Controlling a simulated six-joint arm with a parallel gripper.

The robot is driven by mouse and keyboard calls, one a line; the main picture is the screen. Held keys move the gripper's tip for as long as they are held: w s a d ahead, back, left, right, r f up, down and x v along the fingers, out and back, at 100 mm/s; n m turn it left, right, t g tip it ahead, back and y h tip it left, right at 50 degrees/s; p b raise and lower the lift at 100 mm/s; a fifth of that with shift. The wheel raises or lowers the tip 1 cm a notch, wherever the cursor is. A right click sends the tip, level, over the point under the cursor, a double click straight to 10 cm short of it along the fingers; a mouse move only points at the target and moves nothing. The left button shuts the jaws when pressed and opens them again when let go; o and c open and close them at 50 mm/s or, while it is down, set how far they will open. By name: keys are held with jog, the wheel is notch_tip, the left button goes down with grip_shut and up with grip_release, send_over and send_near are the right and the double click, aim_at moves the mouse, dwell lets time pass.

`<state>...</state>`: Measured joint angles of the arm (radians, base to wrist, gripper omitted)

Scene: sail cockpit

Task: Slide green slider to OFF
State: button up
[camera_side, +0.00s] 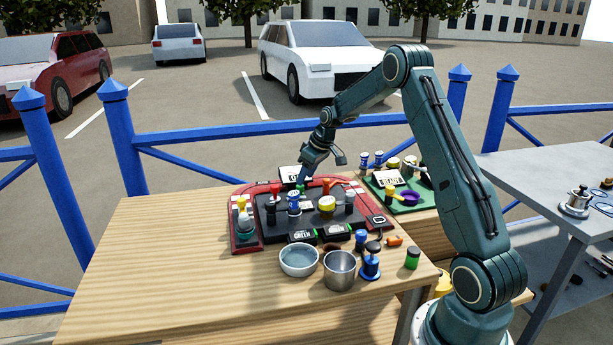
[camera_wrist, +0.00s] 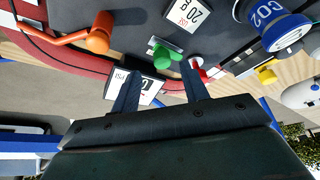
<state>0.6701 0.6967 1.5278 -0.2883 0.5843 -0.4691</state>
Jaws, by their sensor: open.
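The green slider (camera_wrist: 165,53) shows in the wrist view as a small green knob on the dark panel, just beyond and between my fingertips. In the side view the green slider (camera_side: 301,188) is a small green spot on the panel's far side, right below my gripper (camera_side: 302,179). My gripper (camera_wrist: 156,72) is open, its two fingers apart with nothing between them. I cannot tell whether a finger touches the knob. A white card (camera_wrist: 146,86) with dark lettering is partly hidden behind the left finger. No OFF mark is readable.
The dark panel (camera_side: 312,222) with a red frame carries several coloured knobs. In the wrist view a red knob (camera_wrist: 197,70) is close to the right finger; an orange lever (camera_wrist: 97,41) and blue CO2 piece (camera_wrist: 272,22) flank it. A bowl (camera_side: 299,260) and metal cup (camera_side: 339,270) stand in front.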

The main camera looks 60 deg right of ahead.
jog(key=v, duration=1)
jog(key=shift+s+r, duration=0.1)
jog(key=shift+s, duration=0.05)
jog(key=s+a+r, duration=0.5)
jog(key=a, duration=0.5)
jog(key=s+a+r, duration=0.4)
jog(key=a+r, duration=0.1)
jog(key=a, duration=0.6)
jog(key=s+a+f, duration=0.1)
jog(key=s+a, duration=0.4)
jog(key=s, duration=0.4)
jog(key=s+a+f+t, duration=0.1)
jog(key=s+a, duration=0.4)
jog(key=s, duration=0.5)
